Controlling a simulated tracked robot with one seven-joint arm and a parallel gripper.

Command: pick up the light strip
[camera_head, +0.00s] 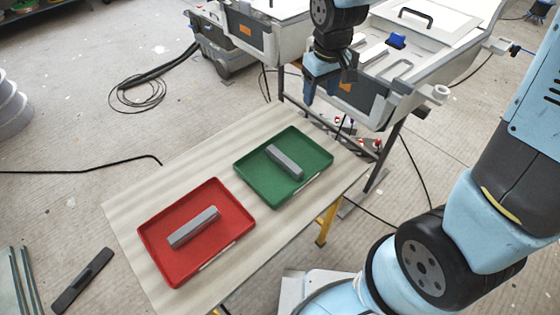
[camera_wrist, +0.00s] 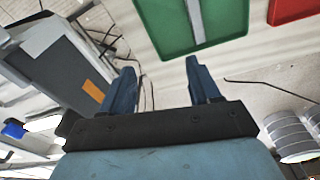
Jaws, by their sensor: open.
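Two grey bar-shaped strips lie in trays on the table. One strip (camera_head: 193,227) lies in the red tray (camera_head: 160,269) and looks slightly lighter. The other strip (camera_head: 285,162) lies in the green tray (camera_head: 252,178) and looks a little darker. In the wrist view, part of that second strip (camera_wrist: 195,18) shows in the green tray (camera_wrist: 228,18), ahead of the fingers. Only a corner of the red tray (camera_wrist: 288,10) shows there, without its strip. My gripper (camera_wrist: 160,72) is open and empty. In the head view it hangs beyond the table's far edge, apart from both strips.
The pale table (camera_head: 122,210) has bare margins around the trays. White and grey mould units (camera_head: 380,75) stand behind it, close to my gripper. Cables and a black-handled tool (camera_head: 82,281) lie on the floor. A stack of round grey items (camera_wrist: 290,132) shows in the wrist view.

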